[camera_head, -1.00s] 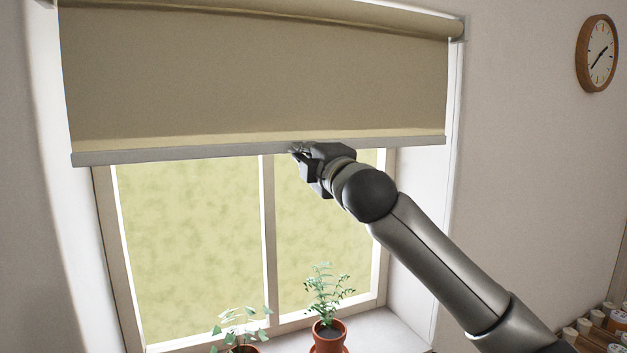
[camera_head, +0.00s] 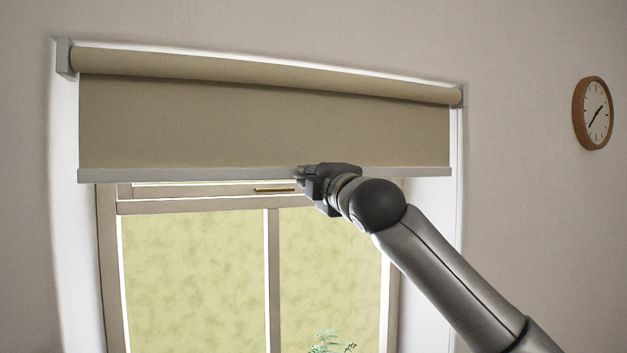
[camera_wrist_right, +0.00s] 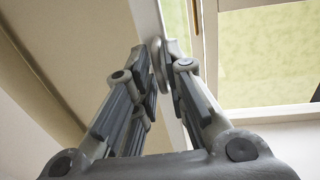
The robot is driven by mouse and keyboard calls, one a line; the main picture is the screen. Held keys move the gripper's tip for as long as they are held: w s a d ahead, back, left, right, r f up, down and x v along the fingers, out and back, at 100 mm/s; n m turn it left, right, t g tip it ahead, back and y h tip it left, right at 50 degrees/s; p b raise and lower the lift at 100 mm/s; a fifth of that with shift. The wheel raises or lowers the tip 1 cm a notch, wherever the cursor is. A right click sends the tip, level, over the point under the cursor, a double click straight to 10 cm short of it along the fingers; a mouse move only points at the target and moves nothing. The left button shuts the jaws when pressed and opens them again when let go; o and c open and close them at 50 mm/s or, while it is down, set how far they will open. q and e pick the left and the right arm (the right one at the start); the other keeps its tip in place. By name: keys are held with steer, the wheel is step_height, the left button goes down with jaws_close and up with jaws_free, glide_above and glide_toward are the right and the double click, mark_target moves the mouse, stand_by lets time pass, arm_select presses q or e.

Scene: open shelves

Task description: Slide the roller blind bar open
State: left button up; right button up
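The roller blind (camera_head: 250,120) is beige and hangs from its roll over the upper part of the window. The exact contact is partly hidden by the fingers. My left gripper is not in view.
The window frame (camera_head: 270,285) is below the blind, with a brass-coloured handle (camera_head: 274,190) near its top. A green plant (camera_head: 328,343) shows at the bottom edge. A round wall clock (camera_head: 593,113) hangs at right.

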steer(key=shift+o, duration=1)
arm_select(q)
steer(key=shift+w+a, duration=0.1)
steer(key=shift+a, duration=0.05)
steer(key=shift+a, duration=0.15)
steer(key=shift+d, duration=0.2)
arm_select(e)
steer(key=v, duration=1.2)
